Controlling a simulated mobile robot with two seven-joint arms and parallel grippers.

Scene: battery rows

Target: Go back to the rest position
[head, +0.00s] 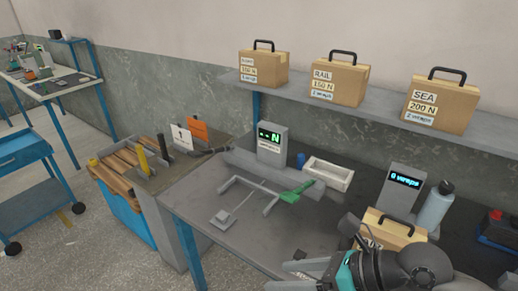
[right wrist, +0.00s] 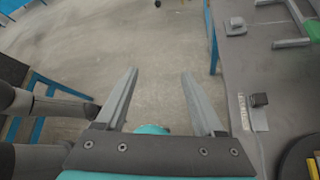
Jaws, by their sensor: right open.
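My right gripper (head: 295,271) is at the lower edge of the head view, in front of the grey workbench (head: 190,195), with its arm coming in from the lower right. In the right wrist view the right gripper (right wrist: 158,88) has its two fingers wide apart, with nothing between them but the concrete floor beyond. The workbench edge (right wrist: 220,60) runs along the right of that view. My left gripper shows in neither view.
On the bench are a green-handled frame (head: 290,195), a white tray (head: 328,174), a display reading 0 wraps (head: 403,185), a bottle (head: 434,208) and a cardboard case (head: 392,228). Three labelled cases stand on the shelf (head: 300,95).

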